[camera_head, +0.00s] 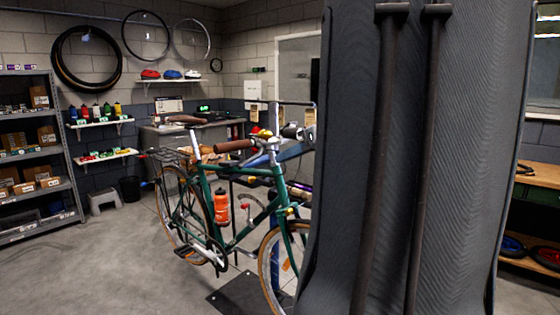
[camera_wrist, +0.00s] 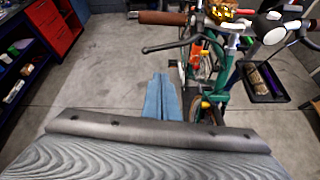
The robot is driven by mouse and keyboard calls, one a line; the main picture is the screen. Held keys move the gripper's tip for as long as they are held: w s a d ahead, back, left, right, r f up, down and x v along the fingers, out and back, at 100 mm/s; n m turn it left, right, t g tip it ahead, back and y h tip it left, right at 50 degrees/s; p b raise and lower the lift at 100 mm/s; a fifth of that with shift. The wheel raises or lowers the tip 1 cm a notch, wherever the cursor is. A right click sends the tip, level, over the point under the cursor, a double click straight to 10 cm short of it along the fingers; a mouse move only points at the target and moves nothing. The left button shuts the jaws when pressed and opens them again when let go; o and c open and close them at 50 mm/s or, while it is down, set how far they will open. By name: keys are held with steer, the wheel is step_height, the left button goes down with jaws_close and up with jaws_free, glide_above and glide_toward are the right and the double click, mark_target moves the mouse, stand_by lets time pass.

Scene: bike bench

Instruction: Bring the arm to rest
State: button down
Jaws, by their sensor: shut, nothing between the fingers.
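My gripper (camera_wrist: 161,76) shows in the wrist view, its two blue fingers together with nothing between them. It points out over the grey floor, with the green bicycle (camera_wrist: 223,88) beyond and to the right. In the head view a large dark ribbed part of my own arm (camera_head: 450,160) fills the right of the picture, and the gripper is not seen there. The green bicycle (camera_head: 206,210) stands left of that part, its front wheel partly hidden.
A grey shelf rack (camera_head: 62,130) with boxes stands at the left wall. A step stool (camera_head: 104,200) and a dark bin (camera_head: 130,189) stand at the back. A red drawer cabinet (camera_wrist: 52,22) is at upper left in the wrist view. Floor (camera_head: 110,260) at the front left is clear.

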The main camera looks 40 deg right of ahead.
stand_by(0.5)
steer(key=s+a+f+m+g, duration=0.2)
steer(key=a+f+m+g, duration=0.1)
steer(key=a+f+m, duration=0.6)
steer(key=s+a+f+m+g+h, duration=0.1)
steer(key=s+a+f+m+g, duration=0.2)
steer(key=a+f+m, duration=0.5)
steer(key=s+a+f+m+g+h, duration=0.1)
steer(key=a+f+m+g, duration=0.3)
steer(key=a+f+m, duration=0.5)
steer(key=shift+s+a+f+m+g, duration=0.4)
steer(key=shift+s+a+m, duration=0.45)
steer(key=shift+a+m, duration=3.2)
steer(key=shift+d+m, duration=0.85)
